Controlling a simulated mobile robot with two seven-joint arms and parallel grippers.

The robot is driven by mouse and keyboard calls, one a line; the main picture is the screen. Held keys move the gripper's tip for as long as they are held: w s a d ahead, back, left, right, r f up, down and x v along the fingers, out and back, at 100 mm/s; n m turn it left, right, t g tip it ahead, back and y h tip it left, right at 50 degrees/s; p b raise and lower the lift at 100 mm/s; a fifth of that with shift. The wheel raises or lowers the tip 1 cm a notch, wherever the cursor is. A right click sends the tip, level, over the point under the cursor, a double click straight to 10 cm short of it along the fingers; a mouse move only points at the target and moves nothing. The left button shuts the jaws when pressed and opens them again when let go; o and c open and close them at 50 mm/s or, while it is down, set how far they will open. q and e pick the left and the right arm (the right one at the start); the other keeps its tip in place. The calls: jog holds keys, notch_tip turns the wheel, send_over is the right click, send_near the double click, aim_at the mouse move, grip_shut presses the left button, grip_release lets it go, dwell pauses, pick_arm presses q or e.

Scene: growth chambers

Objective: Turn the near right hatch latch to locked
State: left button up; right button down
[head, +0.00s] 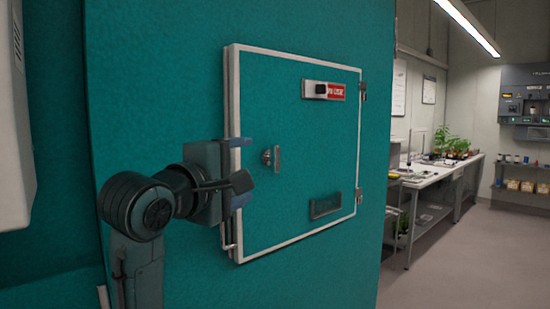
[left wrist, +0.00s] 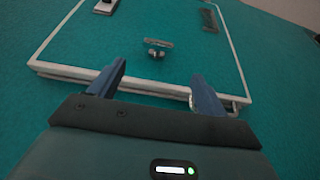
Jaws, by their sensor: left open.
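The hatch (head: 295,130) is a square teal door with a pale frame, set in a teal wall; it looks closed. Its metal latch (head: 272,156) sits near the left edge; the latch's bar (head: 278,159) stands about upright in the head view. The latch also shows in the left wrist view (left wrist: 157,45), its bar crossing nearly level ahead of the fingers. My left gripper (head: 242,172) is open and empty at the hatch's left edge, apart from the latch, which lies beyond and between the fingertips in the left wrist view (left wrist: 158,75). My right gripper is not in view.
The hatch bears a slider with a red label (head: 324,90) above and a dark plate (head: 325,205) below. Hinges (head: 362,92) are on its right edge. A white bench (head: 437,171) with plants and open floor (head: 480,250) lie to the right.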

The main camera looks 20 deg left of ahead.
aim_at(273, 159)
pick_arm(q)
jog(key=w+p, duration=0.1)
jog(key=w, duration=0.3)
jog(key=w+p, duration=0.1)
jog(key=w, duration=0.3)
jog(key=w+d+p, duration=0.1)
jog(key=w, duration=0.3)
jog(key=shift+r, duration=0.2)
jog(key=shift+w+d, duration=0.15)
jog(key=shift+w, duration=0.35)
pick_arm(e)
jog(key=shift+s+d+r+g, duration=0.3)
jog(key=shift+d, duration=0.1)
pick_arm(q)
jog(key=shift+c, duration=0.6)
